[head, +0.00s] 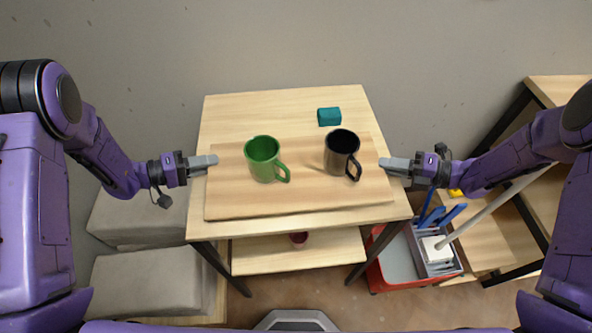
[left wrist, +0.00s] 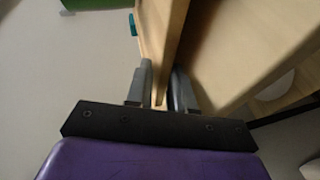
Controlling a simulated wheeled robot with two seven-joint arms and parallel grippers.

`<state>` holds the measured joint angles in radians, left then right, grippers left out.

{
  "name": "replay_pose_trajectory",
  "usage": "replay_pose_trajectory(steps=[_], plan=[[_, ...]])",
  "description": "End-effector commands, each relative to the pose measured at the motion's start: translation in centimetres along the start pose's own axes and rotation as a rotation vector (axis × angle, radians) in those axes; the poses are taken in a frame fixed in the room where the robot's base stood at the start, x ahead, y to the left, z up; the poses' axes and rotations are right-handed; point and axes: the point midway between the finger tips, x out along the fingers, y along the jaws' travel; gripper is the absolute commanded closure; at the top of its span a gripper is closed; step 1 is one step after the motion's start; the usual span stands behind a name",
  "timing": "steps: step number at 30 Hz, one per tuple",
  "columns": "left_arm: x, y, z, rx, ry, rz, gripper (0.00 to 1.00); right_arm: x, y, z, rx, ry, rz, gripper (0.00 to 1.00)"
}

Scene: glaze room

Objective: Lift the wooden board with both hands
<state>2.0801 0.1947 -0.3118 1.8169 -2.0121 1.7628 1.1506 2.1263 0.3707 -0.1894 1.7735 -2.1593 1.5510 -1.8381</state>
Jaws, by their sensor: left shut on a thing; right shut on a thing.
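The wooden board (head: 300,200) is over the small table in the head view, with a green mug (head: 262,158) and a black mug (head: 342,152) standing upright on it. My left gripper (head: 212,161) is shut on the board's left edge. In the left wrist view, the board (left wrist: 158,40) runs between the two fingers (left wrist: 162,90). My right gripper (head: 385,163) is shut on the board's right edge; its fingertips are small in the head view. The board looks about level; its gap to the tabletop is hard to judge.
The light wood table (head: 285,103) has a teal block (head: 329,116) at its back right and a lower shelf (head: 290,252) with a dark red item (head: 298,238). A red cart (head: 376,278) stands at the right. Grey blocks (head: 140,285) lie at the lower left.

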Motion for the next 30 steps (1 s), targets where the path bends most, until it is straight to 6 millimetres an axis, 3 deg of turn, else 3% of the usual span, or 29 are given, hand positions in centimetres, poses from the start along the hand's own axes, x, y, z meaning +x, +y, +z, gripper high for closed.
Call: replay_pose_trajectory(steps=[8, 19, 30], plan=[[-0.3, 0.8, -0.3, 0.006, 0.003, -0.001, 1.0, -0.3, 0.7, 0.2, -0.001, -0.002, -0.001, 1.0], [-1.4, 4.8, -0.9, 0.005, 0.004, -0.002, 1.0, -1.4, 4.8, 0.7, -0.001, -0.001, -0.001, 1.0], [-1.4, 4.8, -0.9, 0.004, 0.004, -0.002, 1.0, -1.4, 4.8, 0.7, -0.001, -0.002, -0.001, 1.0]])
